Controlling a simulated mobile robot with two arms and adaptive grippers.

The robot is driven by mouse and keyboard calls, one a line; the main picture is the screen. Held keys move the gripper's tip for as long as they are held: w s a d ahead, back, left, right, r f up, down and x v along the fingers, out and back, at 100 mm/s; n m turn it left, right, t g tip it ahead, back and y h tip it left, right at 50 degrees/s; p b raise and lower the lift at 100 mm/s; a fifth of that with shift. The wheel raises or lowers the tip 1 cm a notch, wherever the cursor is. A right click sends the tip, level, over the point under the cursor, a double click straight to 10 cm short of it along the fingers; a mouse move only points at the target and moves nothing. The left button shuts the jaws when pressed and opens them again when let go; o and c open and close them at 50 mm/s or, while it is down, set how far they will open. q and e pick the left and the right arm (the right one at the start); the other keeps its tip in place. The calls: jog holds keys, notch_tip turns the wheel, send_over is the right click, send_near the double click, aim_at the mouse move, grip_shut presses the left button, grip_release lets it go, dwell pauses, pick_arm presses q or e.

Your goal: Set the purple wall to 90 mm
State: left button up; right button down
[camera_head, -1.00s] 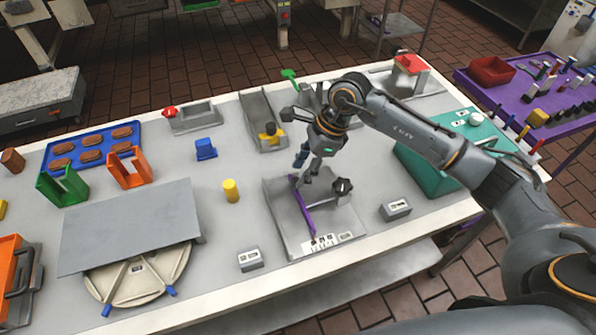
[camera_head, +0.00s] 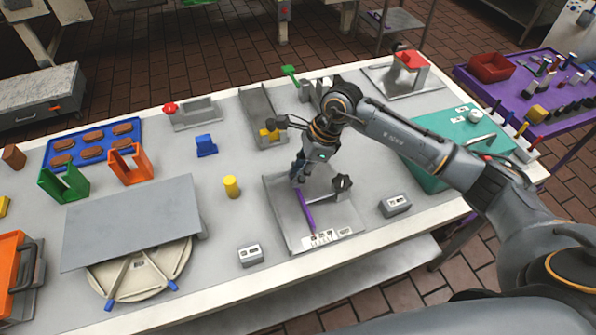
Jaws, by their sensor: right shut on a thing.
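The purple wall (camera_head: 306,214) stands on a grey metal tray (camera_head: 281,214) at the front middle of the table. A black knob (camera_head: 342,182) sits on a rod at the tray's right side. White scale labels (camera_head: 322,238) lie along the tray's front edge; their numbers are too small to read. My right gripper (camera_head: 298,180) points down over the tray and is shut on the far end of the purple wall. The fingers partly hide that end. My left gripper is not in view.
Small grey display boxes (camera_head: 250,255) and (camera_head: 396,205) stand on either side of the tray. A yellow cylinder (camera_head: 231,187) stands to its left. A teal board (camera_head: 433,170) lies to the right, under my right arm.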

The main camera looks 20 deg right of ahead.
jog(key=shift+w+d+f+b, duration=0.1)
jog(key=shift+d+b, duration=0.4)
jog(key=shift+d, duration=0.1)
jog(key=shift+w+d+f+b, duration=0.1)
jog(key=shift+d+b, duration=0.4)
jog(key=shift+d, duration=0.1)
jog(key=shift+s+d+r, duration=0.1)
jog(key=shift+d+r, duration=0.05)
jog(key=shift+d, duration=0.15)
jog(key=shift+r, duration=0.1)
jog(key=c, duration=1.2)
grip_release()
jog(key=shift+o, duration=0.2)
jog(key=v, duration=1.2)
jog(key=shift+a, duration=0.1)
